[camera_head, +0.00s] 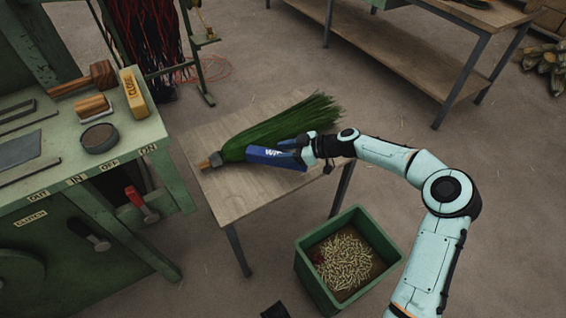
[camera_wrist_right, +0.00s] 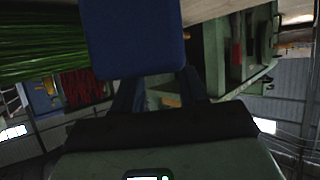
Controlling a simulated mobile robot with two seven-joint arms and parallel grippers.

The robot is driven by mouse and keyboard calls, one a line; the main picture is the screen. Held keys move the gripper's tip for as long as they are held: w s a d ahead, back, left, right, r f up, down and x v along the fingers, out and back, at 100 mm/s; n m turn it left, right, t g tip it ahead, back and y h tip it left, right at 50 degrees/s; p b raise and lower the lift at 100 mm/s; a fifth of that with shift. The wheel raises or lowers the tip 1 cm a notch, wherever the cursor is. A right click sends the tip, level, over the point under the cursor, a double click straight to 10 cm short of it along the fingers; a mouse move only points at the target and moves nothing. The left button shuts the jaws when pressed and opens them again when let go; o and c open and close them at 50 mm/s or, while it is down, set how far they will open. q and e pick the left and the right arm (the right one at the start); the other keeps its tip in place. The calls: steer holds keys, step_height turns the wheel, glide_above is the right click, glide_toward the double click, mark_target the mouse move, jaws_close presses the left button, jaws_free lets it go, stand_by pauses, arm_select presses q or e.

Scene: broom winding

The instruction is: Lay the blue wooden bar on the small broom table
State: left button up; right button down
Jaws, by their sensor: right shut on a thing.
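The blue wooden bar (camera_head: 274,158), with white lettering, is at the small broom table (camera_head: 255,187), beside the front side of a green broom (camera_head: 265,130) that lies across the tabletop. My right gripper (camera_head: 305,150) is shut on the bar's right end. I cannot tell whether the bar touches the tabletop. In the right wrist view the blue bar (camera_wrist_right: 136,38) fills the top centre, between the fingers of my right gripper (camera_wrist_right: 157,88), with green bristles to its left.
A green machine bench (camera_head: 130,140) with a wooden mallet, a yellow block and levers stands left. A green crate (camera_head: 303,262) of pale pieces sits on the floor in front of the table. A long workbench (camera_head: 400,62) stands behind. The table's front part is bare.

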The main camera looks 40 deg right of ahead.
step_height(320, 180, down, 4)
steer(key=shift+a+r+b, duration=0.1)
steer(key=shift+b, duration=0.45)
steer(key=shift+f, duration=0.4)
steer(key=c, duration=0.6)
jaws_free()
arm_select(q)
steer(key=shift+w+a+f+t, duration=0.15)
steer(key=shift+w+a+f, duration=0.15)
steer(key=shift+w, duration=0.2)
steer(key=shift+w+a+f+t, duration=0.2)
steer(key=shift+w+f, duration=0.1)
steer(key=shift+w, duration=0.2)
steer(key=s+d+r+g+p, duration=0.2)
steer(key=s+d+r+p, duration=0.1)
steer(key=s, duration=0.3)
steer(key=shift+r+h+p, duration=0.35)
steer(key=shift+r+h, duration=0.05)
steer(key=shift+r, duration=0.2)
arm_select(e)
steer(key=v, duration=1.2)
steer(key=shift+s, duration=0.1)
